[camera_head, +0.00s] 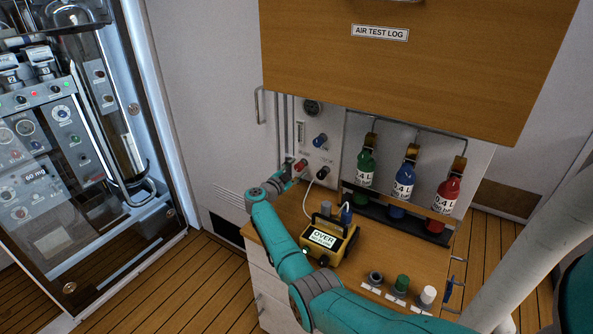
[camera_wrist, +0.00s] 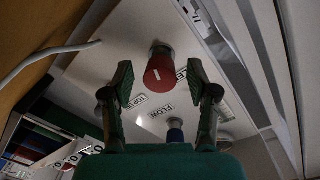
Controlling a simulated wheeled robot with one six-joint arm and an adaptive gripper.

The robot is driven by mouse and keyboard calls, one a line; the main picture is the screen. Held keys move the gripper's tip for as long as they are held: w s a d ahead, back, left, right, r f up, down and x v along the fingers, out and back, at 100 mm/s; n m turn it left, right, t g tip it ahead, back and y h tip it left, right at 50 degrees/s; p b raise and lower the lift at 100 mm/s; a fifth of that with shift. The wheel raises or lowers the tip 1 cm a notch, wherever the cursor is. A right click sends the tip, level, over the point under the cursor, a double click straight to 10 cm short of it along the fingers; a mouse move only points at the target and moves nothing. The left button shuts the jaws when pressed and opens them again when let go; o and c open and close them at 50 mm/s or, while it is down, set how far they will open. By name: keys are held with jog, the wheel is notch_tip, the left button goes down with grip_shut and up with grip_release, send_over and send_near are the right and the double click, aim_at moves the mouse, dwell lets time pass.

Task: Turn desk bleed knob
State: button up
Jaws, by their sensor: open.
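The white panel (camera_head: 325,145) on the desk carries a red knob (camera_head: 300,165), a blue knob (camera_head: 320,141) and a black knob (camera_head: 322,173). My gripper (camera_head: 287,168) is at the panel's left side, close to the red knob. In the wrist view, my gripper (camera_wrist: 158,77) is open, and the red knob (camera_wrist: 160,70) with a white line on its face shows between the fingertips, with a gap on each side. I cannot tell how deep the fingers reach around it. The blue knob (camera_wrist: 175,132) is beyond. Which knob is labelled bleed is not legible.
A yellow analyser (camera_head: 330,240) reading "OVER" stands on the desk, with a white hose (camera_head: 306,200) up to the panel. Green, blue and red bottles (camera_head: 405,178) stand to the right. A wooden cabinet (camera_head: 400,70) overhangs. Small caps (camera_head: 402,284) sit at the desk front.

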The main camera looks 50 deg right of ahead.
jog(key=a, duration=1.1)
jog(key=shift+s+a+r, duration=0.1)
jog(key=shift+s+a, duration=0.05)
jog(key=shift+a, duration=0.15)
